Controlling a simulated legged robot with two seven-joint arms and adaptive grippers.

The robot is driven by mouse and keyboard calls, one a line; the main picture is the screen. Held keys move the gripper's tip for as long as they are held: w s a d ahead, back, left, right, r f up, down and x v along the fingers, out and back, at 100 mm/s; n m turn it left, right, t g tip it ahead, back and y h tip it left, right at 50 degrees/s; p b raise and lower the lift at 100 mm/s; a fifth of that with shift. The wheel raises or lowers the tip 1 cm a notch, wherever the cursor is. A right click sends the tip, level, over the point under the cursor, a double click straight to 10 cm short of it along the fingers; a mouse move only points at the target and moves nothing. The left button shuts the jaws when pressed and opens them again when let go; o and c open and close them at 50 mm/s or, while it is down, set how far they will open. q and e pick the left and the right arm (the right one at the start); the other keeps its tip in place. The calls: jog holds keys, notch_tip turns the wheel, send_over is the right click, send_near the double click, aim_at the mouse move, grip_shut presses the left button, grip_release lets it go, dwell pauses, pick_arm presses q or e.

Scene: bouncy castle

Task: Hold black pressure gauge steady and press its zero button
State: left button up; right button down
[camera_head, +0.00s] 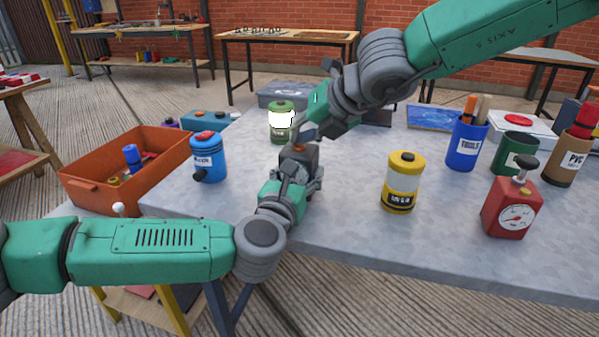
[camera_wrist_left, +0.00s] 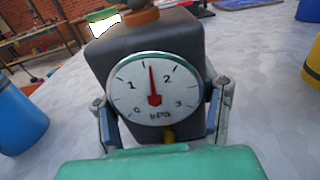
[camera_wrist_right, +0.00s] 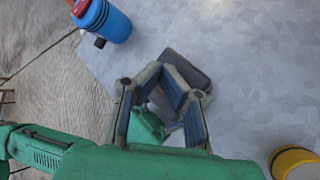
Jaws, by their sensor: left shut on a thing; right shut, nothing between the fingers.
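The black pressure gauge (camera_head: 312,154) stands on the grey table. In the left wrist view its black body (camera_wrist_left: 190,40) fills the middle; the white dial's red needle points up between 1 and 2. An orange-brown round piece (camera_wrist_left: 143,16) sits on its top. My left gripper (camera_head: 294,176) is shut on the gauge, one finger on each side. My right gripper (camera_head: 301,136) is shut and empty, its tips at the gauge's top; I cannot tell whether they touch it. In the right wrist view the fingers (camera_wrist_right: 163,72) partly cover the gauge (camera_wrist_right: 190,68).
A red gauge (camera_head: 510,210) and a yellow canister (camera_head: 400,185) stand to the right. A blue canister (camera_head: 208,160) and an orange crate (camera_head: 95,190) are left. A green canister (camera_head: 280,125) stands behind. Tool cups line the right. Table between the gauge and yellow canister is clear.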

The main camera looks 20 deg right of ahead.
pick_arm(q)
jog(key=shift+f, duration=0.2)
pick_arm(e)
jog(key=shift+r, duration=0.45)
jog(key=shift+r, duration=3.05)
pick_arm(q)
jog(key=o, duration=1.6)
jog(key=shift+s, duration=0.1)
